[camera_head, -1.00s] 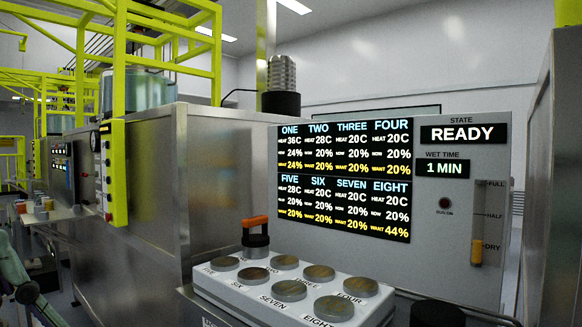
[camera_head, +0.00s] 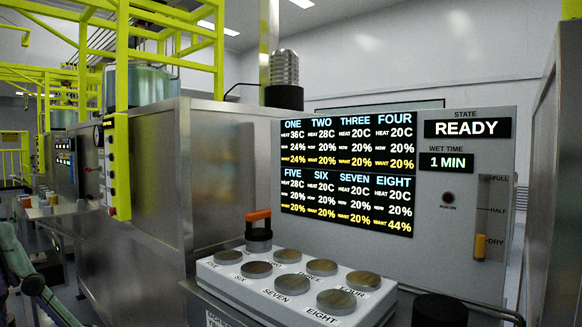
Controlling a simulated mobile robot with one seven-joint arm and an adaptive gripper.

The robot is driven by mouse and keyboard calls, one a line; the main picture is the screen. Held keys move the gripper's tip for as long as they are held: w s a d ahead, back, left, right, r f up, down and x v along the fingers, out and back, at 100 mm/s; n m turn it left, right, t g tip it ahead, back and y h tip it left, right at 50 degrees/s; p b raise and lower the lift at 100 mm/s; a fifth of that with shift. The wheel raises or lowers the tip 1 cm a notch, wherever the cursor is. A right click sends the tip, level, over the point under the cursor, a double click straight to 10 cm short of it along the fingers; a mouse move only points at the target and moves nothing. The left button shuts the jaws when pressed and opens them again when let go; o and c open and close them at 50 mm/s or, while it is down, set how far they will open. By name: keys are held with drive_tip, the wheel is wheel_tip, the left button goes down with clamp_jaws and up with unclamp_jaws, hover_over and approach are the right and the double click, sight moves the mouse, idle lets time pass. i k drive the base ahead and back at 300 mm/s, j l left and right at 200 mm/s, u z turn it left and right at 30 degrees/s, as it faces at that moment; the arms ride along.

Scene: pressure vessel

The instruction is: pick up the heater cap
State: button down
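The heater cap, a dark round lid with an orange handle (camera_head: 258,232), sits upright at the back left corner of the white heater block (camera_head: 215,284), on the spot where heater one would be. My gripper is not in view. Only a teal and dark piece of what looks like my arm shows at the lower left edge, well apart from the cap.
Several bare round plates top the block. Behind it stands a grey panel (camera_head: 462,205) with a black display and a READY sign. A metal cabinet (camera_head: 150,190) stands left of the block. A black cylinder (camera_head: 440,311) stands at the lower right.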

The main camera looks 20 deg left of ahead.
sight(256, 238)
drive_tip(key=i+j, duration=0.1)
drive_tip(key=j, duration=0.7)
drive_tip(key=i+j, duration=0.1)
drive_tip(key=j, duration=0.7)
drive_tip(key=i+j, duration=0.1)
drive_tip(key=j, duration=1.5)
drive_tip(key=i+j, duration=0.2)
drive_tip(key=i, duration=1.4)
drive_tip(key=l+z, duration=0.05)
